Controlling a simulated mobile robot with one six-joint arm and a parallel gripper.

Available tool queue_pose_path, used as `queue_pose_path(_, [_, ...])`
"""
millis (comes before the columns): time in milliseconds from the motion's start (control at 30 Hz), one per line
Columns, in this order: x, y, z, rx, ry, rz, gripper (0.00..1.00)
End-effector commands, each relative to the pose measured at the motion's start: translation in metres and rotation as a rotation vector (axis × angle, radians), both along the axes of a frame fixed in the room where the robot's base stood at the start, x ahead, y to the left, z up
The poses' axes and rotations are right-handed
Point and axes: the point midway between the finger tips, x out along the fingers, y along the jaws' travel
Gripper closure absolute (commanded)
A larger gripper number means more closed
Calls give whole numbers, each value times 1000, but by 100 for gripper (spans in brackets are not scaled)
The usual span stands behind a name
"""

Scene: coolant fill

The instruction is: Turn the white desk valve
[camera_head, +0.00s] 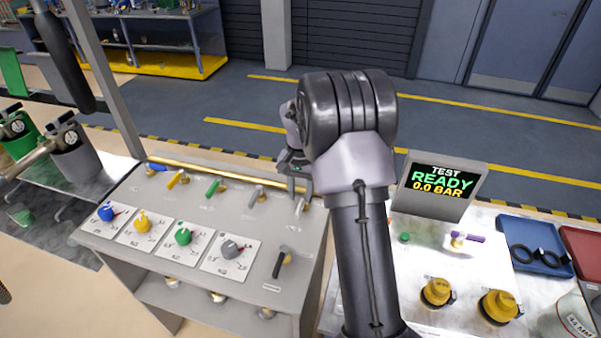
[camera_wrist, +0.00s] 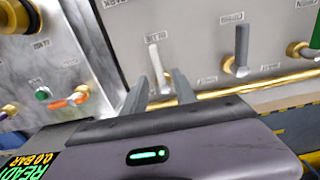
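The white valve (camera_wrist: 155,60) shows in the wrist view as a pale lever on the light grey desk panel. My gripper (camera_wrist: 158,88) has its two fingers apart, with the white lever's end in line with the gap between them. I cannot tell whether the fingers touch it. In the head view my gripper (camera_head: 299,186) is over the back right of the valve desk (camera_head: 145,262), and it hides most of the white valve there. The grey valve (camera_head: 257,194) is just left of my gripper; it also shows in the wrist view (camera_wrist: 241,50).
Green (camera_head: 213,188), yellow (camera_head: 177,179) and blue (camera_head: 158,167) valves continue the row leftward. A brass rail (camera_head: 225,180) runs behind them. A black-handled lever (camera_head: 281,262) stands nearer the front. On the right, a test screen (camera_head: 440,186) reads READY, 0.0 BAR.

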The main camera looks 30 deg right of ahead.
Motion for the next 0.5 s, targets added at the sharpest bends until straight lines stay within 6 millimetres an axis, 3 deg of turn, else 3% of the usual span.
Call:
queue_pose_path(33, [1,0,22,-2,-4,-1,66])
queue_pose_path(233, [1,0,91,-1,-5,-2,66])
queue_pose_path(400, [1,0,130,-1,-2,-2,66])
queue_pose_path(500, [0,0,141,0,-1,-1,66])
